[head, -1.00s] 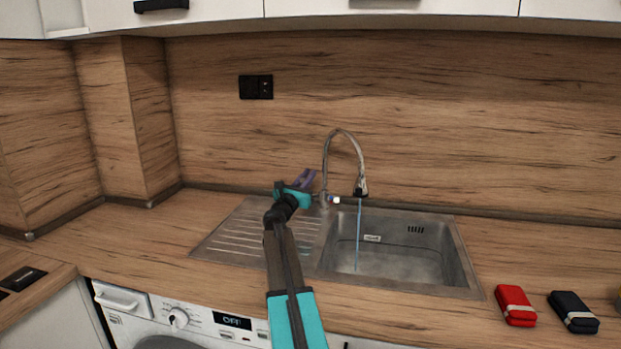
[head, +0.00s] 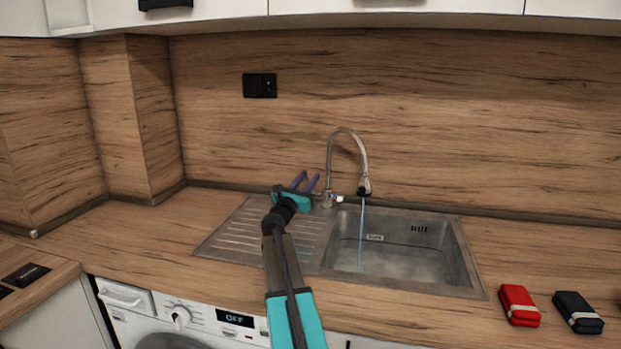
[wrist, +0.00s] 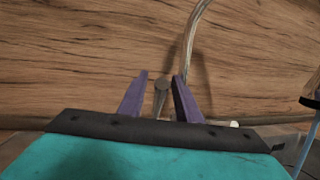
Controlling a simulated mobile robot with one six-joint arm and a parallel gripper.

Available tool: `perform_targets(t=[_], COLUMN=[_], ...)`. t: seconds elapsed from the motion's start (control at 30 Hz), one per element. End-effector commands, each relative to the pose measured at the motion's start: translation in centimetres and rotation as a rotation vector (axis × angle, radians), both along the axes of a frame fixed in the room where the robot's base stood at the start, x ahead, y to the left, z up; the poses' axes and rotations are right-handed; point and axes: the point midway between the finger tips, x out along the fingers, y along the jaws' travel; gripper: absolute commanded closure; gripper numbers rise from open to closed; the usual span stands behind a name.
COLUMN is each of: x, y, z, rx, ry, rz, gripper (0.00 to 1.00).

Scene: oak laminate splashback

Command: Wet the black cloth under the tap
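The black cloth (head: 578,312) lies folded with a pale band around it on the counter, at the far right of the head view. The tap (head: 346,165) is a curved chrome spout behind the sink, and a thin blue stream of water (head: 361,235) runs from it into the basin. My gripper (head: 306,181) is open and empty, left of the tap near its lever (head: 337,198). In the wrist view my two purple fingers (wrist: 157,95) stand apart, with a grey upright part of the tap (wrist: 161,88) showing between them. I cannot tell whether they touch it.
The steel sink basin (head: 400,270) is empty apart from the water, with a ribbed drainboard (head: 235,240) to its left. A red folded cloth (head: 518,305) lies left of the black one. A washing machine (head: 180,315) stands under the counter. The left counter is clear.

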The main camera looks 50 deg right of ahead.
Motion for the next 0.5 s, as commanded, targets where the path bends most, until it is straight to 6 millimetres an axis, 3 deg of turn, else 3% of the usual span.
perform_targets(t=[0.3, 0.5], x=[-0.8, -1.0], y=[3.6, 4.6], z=[-1.1, -1.4], rx=[0.001, 0.001], ry=[-0.001, -0.001], rz=[0.003, 0.002], gripper=[0.69, 0.69])
